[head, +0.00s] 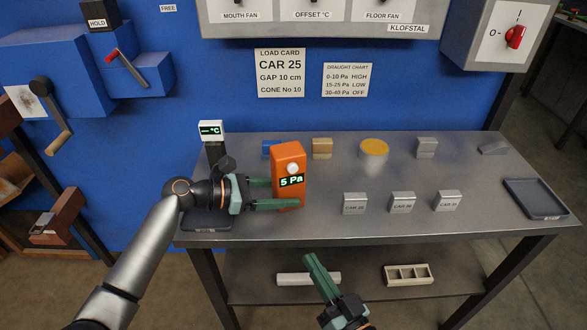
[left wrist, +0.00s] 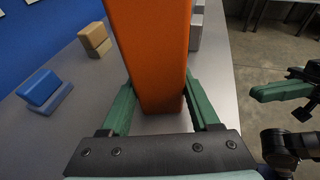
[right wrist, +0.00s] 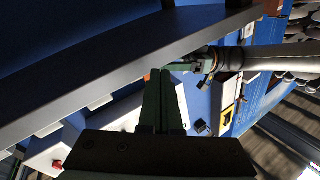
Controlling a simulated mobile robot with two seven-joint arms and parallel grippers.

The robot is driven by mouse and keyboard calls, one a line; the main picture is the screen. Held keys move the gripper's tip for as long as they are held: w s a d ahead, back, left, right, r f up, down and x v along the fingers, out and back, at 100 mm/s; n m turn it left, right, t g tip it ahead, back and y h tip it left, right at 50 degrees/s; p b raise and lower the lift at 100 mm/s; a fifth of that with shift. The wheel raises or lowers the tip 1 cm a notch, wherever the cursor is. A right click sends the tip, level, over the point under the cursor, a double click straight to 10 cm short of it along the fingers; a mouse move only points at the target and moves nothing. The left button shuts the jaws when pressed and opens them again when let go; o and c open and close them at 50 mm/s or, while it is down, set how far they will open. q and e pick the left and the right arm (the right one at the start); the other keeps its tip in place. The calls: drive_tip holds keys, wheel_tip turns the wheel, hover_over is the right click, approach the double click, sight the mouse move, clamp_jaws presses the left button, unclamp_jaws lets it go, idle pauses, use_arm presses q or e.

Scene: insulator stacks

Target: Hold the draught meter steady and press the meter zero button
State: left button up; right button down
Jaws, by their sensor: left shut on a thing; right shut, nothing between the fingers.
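The draught meter (head: 288,165) is an orange upright box with a round pale button (head: 292,169) above a display reading 5 Pa. My left gripper (head: 275,194) is shut on its sides, and the meter stands upright at the table's left part. In the left wrist view the meter (left wrist: 152,50) fills the space between the green fingers (left wrist: 160,105). My right gripper (head: 310,258) is shut and empty, low in front of the table edge, below and apart from the meter. In the right wrist view its fingers (right wrist: 160,75) lie together.
A temperature display (head: 211,131) stands behind my left gripper. A lower shelf (head: 360,288) holds a white divided box (head: 408,274).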

sight(293, 168)
wheel_tip(293, 168, up, 13)
drive_tip(key=m+t+y, duration=0.2)
drive_tip(key=m+t, duration=0.2)
drive_tip(key=t, duration=0.3)
drive_tip(key=shift+s+t, duration=0.15)
drive_tip(key=shift+t, duration=0.25)
drive_tip(key=w+a, duration=0.2)
drive_tip(key=w, duration=0.6)
drive_tip(key=shift+w+a, duration=0.25)
drive_tip(key=shift+a, duration=0.05)
idle(1.1)
drive_tip(key=shift+w+a, duration=0.1)
drive_tip(key=shift+w, duration=0.3)
